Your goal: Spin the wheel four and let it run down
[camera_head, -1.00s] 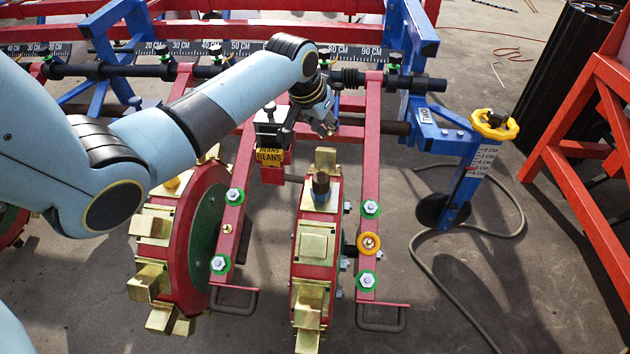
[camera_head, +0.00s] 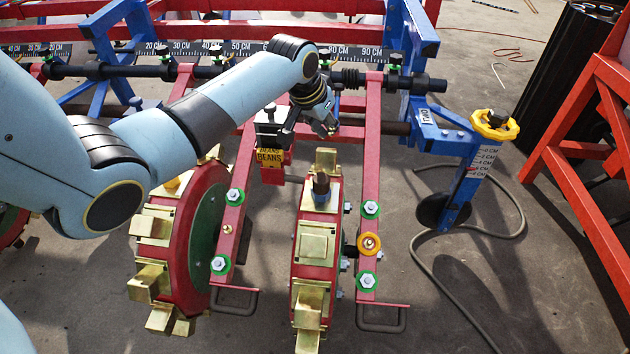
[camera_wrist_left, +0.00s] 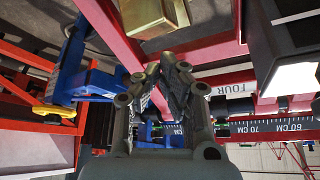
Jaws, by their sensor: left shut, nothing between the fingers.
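Wheel four (camera_head: 300,262) is the narrow red wheel with brass punch blocks around its rim, between two red side bars in the head view. A dark knob stands near its top. My left gripper (camera_head: 328,130) is just beyond the wheel's top, shut and empty. In the left wrist view the closed fingers (camera_wrist_left: 172,66) point toward a brass punch block (camera_wrist_left: 153,14), which looks close; I cannot tell whether they touch. A FOUR label (camera_wrist_left: 228,89) shows beside the fingers. My right gripper is out of view.
A wider red and green wheel (camera_head: 207,225) stands to the left. A box marked BEANS (camera_head: 269,158) sits between the wheels. A blue post with a yellow handwheel (camera_head: 494,124) stands to the right. Red side bars (camera_head: 371,180) flank wheel four. Open floor lies at front right.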

